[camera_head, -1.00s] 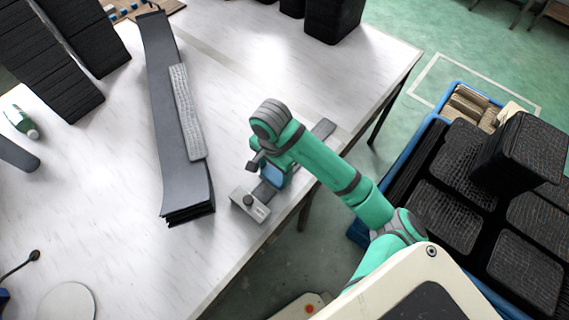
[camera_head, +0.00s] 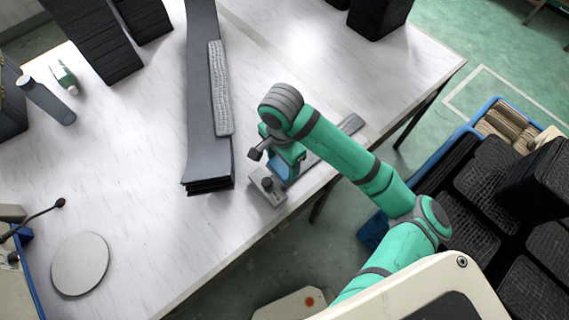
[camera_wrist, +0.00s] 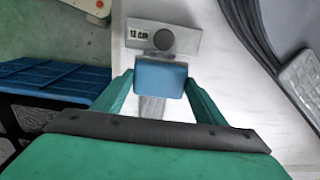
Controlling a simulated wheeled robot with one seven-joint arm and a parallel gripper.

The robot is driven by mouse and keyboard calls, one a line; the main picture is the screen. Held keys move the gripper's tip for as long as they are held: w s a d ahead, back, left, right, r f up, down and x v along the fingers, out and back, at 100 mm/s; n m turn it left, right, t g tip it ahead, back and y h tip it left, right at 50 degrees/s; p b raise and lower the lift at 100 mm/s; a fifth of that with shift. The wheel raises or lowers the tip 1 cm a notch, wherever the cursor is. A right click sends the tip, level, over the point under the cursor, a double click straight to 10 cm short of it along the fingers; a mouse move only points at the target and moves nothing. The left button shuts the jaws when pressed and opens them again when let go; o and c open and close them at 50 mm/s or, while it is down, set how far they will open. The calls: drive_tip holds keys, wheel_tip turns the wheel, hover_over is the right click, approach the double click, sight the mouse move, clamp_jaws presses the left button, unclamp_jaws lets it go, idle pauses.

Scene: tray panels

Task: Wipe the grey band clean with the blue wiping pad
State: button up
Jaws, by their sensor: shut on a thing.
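My gripper (camera_wrist: 158,90) is shut on the blue wiping pad (camera_wrist: 160,78), with a finger on each side of it. In the head view the blue pad (camera_head: 285,169) shows under my wrist, near the table's front edge. The grey band (camera_head: 348,126) runs along that edge, partly hidden by my arm. In the wrist view a short piece of the band (camera_wrist: 152,107) shows below the pad. The pad is over the band, close to a grey end block (camera_wrist: 187,40) with a knob and a "13 cm" label. I cannot tell whether pad and band touch.
Long dark panels (camera_head: 203,100) with a textured grey strip (camera_head: 220,85) lie left of my gripper. Black stacks (camera_head: 95,45) stand at the back left. A blue crate (camera_head: 480,112) of black panels stands right of the table. The left table middle is clear.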

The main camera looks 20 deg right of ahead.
drive_tip(key=shift+r, duration=0.5)
drive_tip(key=shift+d+r, duration=0.2)
drive_tip(key=shift+r, duration=0.85)
drive_tip(key=shift+a+r, duration=0.3)
drive_tip(key=shift+r, duration=0.15)
drive_tip(key=shift+s+d, duration=0.1)
drive_tip(key=shift+d, duration=0.05)
